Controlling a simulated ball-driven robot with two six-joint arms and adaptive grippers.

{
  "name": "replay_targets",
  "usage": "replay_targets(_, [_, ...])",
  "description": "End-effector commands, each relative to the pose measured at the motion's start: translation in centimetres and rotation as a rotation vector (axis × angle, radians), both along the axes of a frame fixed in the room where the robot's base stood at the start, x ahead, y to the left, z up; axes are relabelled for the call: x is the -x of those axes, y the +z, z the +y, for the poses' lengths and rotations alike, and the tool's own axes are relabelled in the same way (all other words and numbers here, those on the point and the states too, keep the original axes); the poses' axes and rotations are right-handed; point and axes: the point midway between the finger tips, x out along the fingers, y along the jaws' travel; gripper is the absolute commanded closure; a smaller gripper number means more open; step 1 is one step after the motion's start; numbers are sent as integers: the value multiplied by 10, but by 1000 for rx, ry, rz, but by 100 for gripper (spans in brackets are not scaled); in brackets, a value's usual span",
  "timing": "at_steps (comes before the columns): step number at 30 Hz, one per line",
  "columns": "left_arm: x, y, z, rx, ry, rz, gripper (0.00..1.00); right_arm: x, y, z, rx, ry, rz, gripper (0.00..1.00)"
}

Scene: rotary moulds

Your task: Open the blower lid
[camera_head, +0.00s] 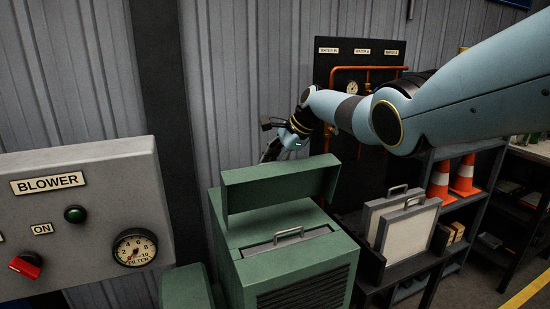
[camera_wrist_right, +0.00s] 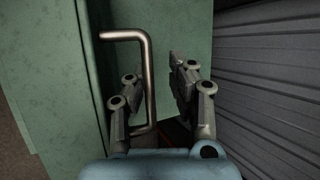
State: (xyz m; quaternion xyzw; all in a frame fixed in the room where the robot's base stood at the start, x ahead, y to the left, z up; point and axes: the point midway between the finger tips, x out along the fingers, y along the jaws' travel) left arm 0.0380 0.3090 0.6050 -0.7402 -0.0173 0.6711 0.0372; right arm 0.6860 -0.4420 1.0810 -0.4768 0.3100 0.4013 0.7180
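The green blower housing (camera_head: 295,268) stands at the lower middle of the head view. Its lid (camera_head: 280,186) is raised and tilted up, and the top opening shows a filter with a metal handle (camera_head: 288,236) inside. My right gripper (camera_head: 269,140) is behind the raised lid, partly hidden by it. In the right wrist view a bent metal lid handle (camera_wrist_right: 147,85) on a green panel (camera_wrist_right: 170,18) lies between the fingers of my right gripper (camera_wrist_right: 152,72). The fingers are apart, with a gap between the bar and the right finger. My left gripper is not in view.
A grey BLOWER control panel (camera_head: 85,190) with a red switch (camera_head: 25,266) and a gauge (camera_head: 135,248) stands at left. Light filter panels (camera_head: 410,235) stand in a rack at right. Shelves with orange cones (camera_head: 464,175) are beyond. A black board with copper pipes (camera_head: 335,58) is behind.

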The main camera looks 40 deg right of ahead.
Motion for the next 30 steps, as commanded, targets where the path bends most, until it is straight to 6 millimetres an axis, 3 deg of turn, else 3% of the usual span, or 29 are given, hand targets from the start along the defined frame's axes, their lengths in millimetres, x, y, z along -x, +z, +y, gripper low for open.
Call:
replay_targets(8, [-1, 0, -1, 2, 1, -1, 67, 10, 24, -10, 7, -2, -11, 81])
replay_targets(19, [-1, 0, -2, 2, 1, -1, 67, 45, 86, -30, 5, -1, -7, 81])
replay_targets(30, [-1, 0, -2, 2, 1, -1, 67, 54, 99, -33, 1, 1, -2, 81])
